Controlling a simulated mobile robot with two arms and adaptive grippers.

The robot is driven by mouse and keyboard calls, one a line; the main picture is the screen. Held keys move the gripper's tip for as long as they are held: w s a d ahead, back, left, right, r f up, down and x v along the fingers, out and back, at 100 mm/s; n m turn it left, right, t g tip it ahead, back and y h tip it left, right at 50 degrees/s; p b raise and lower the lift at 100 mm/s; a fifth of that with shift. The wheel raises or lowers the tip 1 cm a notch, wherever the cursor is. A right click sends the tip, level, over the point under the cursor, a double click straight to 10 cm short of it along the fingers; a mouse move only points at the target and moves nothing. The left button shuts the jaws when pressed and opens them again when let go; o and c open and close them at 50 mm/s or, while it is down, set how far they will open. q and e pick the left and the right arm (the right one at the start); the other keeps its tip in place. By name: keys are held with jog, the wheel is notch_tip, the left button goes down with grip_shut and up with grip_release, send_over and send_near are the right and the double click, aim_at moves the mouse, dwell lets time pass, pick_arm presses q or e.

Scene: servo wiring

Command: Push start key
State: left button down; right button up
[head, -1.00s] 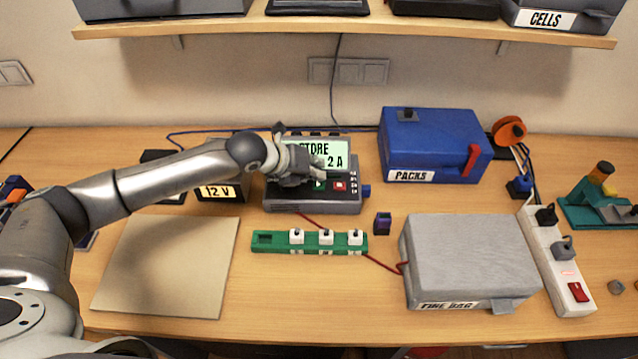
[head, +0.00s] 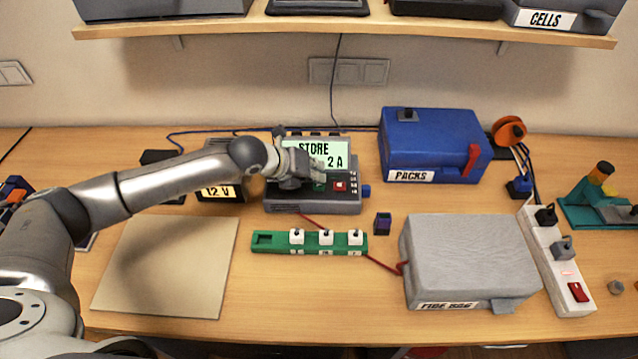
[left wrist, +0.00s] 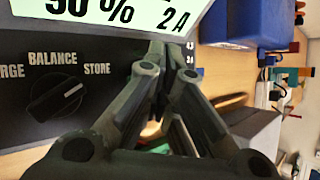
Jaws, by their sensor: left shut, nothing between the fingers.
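The charger (head: 315,205) is a grey box with a lit pale-green screen (head: 332,150) reading STORE and 2 A. Its green start key (head: 319,187) shows only partly, under my left gripper, beside a red key (head: 340,185). My left gripper (head: 318,172) is shut and empty, its tips over the front panel close to the green key. I cannot tell if they touch it. In the left wrist view the shut fingertips (left wrist: 156,48) hide the keys. The dial (left wrist: 58,98) there points toward STORE. My right gripper is not in view.
A blue PACKS box (head: 435,140) stands right of the charger and a 12 V supply (head: 220,192) left. In front lie a green cell strip (head: 275,247), a tan mat (head: 165,270) and a grey fire bag (head: 470,260). A shelf (head: 350,30) hangs above.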

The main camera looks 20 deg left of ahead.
pick_arm(q)
jog(key=shift+f, duration=0.15)
jog(key=shift+f, duration=0.4)
dwell(0.5)
jog(key=shift+r, duration=0.1)
jog(key=shift+r+p, duration=0.85)
jog(key=shift+r, duration=0.05)
notch_tip(320, 180, up, 5)
jog(key=p, duration=0.5)
jog(key=shift+r, duration=0.1)
dwell(0.6)
